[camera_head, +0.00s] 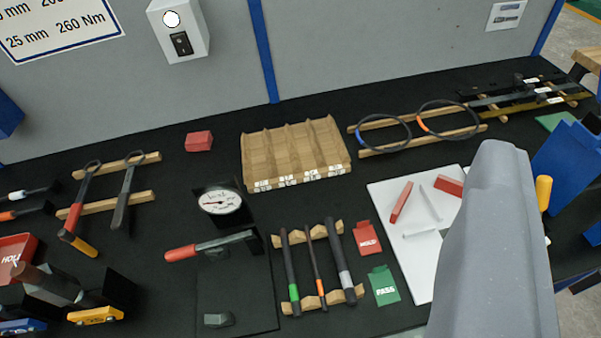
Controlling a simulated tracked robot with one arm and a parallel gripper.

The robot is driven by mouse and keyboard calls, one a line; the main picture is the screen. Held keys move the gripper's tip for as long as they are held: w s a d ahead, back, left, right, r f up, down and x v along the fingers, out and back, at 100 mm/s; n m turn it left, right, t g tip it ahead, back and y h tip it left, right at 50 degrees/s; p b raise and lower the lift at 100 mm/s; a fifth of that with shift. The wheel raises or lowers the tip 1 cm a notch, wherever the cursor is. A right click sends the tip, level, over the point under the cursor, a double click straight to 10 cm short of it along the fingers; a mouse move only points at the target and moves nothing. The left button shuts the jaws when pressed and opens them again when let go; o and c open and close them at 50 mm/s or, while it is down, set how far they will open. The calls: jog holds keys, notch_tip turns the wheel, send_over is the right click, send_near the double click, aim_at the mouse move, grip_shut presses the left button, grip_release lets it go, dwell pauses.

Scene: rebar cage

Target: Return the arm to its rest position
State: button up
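A large smooth grey part of my own arm or gripper (495,250) rises from the lower right edge and narrows to a rounded top. I cannot make out two fingertips or a gap between them, and nothing held shows. The part covers the right side of a white board (405,265) and some of the bench behind it. The rest of my arm is out of frame, so its pose cannot be told.
The black bench (150,240) holds a wooden tray (295,155), hoops on rails (410,130), a tool rack (318,270), a dial gauge (219,202) and pliers-like tools (125,200). A grey panel (350,50) stands behind. Blue bins (565,165) are at the right.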

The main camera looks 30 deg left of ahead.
notch_tip(320, 180, up, 6)
jog(key=p, duration=0.5)
jog(key=shift+f+p, duration=0.25)
jog(key=shift+p, duration=0.05)
